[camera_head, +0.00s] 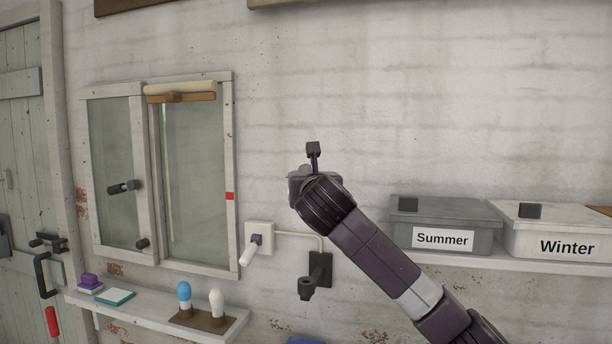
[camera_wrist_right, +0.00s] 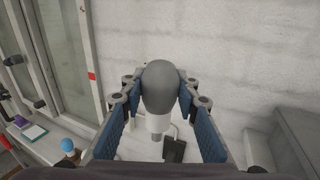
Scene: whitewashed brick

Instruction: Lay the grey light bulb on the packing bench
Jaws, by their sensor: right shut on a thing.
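The grey light bulb (camera_wrist_right: 160,88), with a grey globe and a white lower part, sits between the fingers of my right gripper (camera_wrist_right: 158,100) in the right wrist view. The fingers with blue pads are shut on its sides, and it is held up clear of any surface. In the head view my right gripper (camera_head: 312,165) is raised in front of the wall, mostly hidden behind its own wrist, and the bulb cannot be clearly made out there. My left gripper is not in view. No surface in view can be surely told as the packing bench.
A black wall holder (camera_head: 318,272) and a switch box (camera_head: 258,236) with a white lever are below the gripper. A ledge (camera_head: 150,308) at lower left bears a stand with blue and white bulbs. Grey Summer (camera_head: 402,216) and white Winter (camera_head: 535,222) boxes stand on a right shelf.

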